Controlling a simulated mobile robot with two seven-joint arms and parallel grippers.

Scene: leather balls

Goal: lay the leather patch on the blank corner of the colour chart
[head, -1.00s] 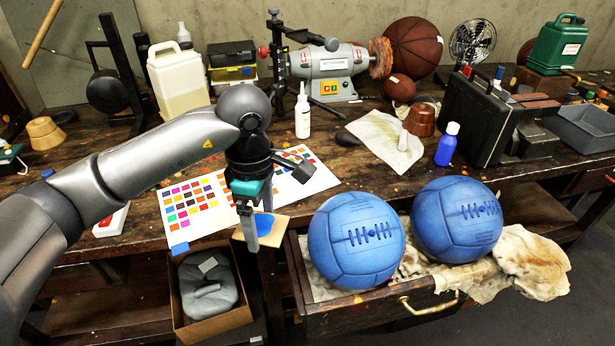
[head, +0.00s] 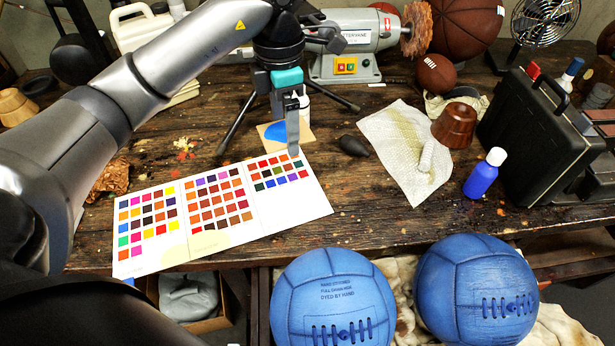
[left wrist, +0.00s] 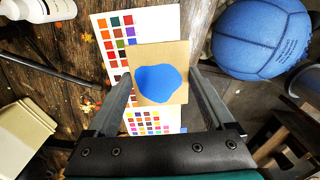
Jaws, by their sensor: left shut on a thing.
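The leather patch is a tan square with a blue blob on it (head: 285,133); it also shows in the left wrist view (left wrist: 148,53). My left gripper (head: 292,145) is shut on it, with one finger at each side in the left wrist view (left wrist: 161,82). The colour chart (head: 285,212) is a white three-panel sheet with rows of coloured squares, lying on the bench. Its lower right area is bare white. In the head view the patch appears just behind the chart's right panel; its height is hard to tell. In the left wrist view it covers part of the chart (left wrist: 170,24). My right gripper is not in view.
A white bottle (head: 303,104) and a tripod leg (head: 236,122) stand close behind the patch. A dark lump (head: 353,146) and a stained cloth (head: 402,160) lie to the right. Two blue balls (head: 334,295) (head: 475,290) sit in front of the bench edge.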

